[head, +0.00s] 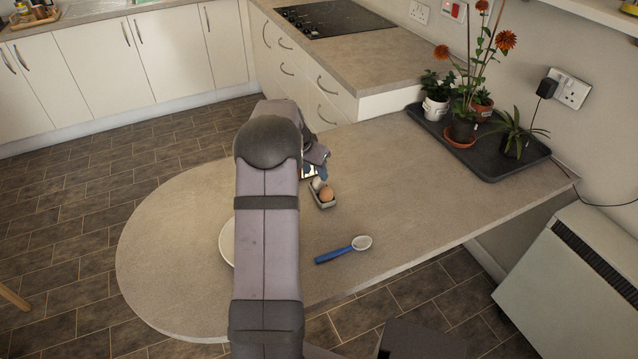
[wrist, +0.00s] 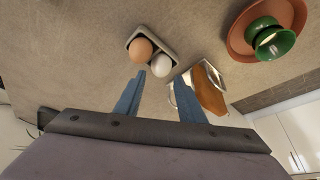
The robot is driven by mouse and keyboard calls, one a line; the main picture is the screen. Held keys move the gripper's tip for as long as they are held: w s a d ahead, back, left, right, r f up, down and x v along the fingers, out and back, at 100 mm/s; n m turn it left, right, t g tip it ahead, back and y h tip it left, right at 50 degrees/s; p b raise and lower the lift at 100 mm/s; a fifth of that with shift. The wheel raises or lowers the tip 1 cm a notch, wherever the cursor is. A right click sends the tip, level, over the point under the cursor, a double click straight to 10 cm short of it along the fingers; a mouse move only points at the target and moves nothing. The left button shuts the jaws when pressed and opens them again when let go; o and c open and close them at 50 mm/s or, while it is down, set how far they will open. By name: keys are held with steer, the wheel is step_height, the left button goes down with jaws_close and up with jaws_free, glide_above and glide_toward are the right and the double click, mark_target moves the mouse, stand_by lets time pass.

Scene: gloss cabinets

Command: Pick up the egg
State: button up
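A brown egg (head: 326,194) and a white egg (head: 317,184) sit side by side in a small grey-green egg tray (head: 325,204) on the table. In the wrist view the brown egg (wrist: 141,49) is at the left and the white egg (wrist: 160,65) at the right, nearer my fingers. My gripper (wrist: 160,77) is open, its two blue fingers apart with nothing held between them. The fingertips point toward the tray, near the white egg; I cannot tell their height above it. In the head view my arm mostly hides the gripper.
A shiny metal holder with a brown item (wrist: 210,92) stands close by the right finger. A green cup (wrist: 272,40) sits on a terracotta saucer (wrist: 240,42). A blue-handled spoon (head: 342,250), a partly hidden plate (head: 227,242) and a plant tray (head: 487,165) are on the table.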

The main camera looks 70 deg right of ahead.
mark_target(318, 178)
steer(key=shift+p+x, duration=1.05)
steer(key=shift+x, duration=1.5)
steer(key=shift+w, duration=0.1)
steer(key=c, duration=0.3)
steer(key=shift+c, duration=0.2)
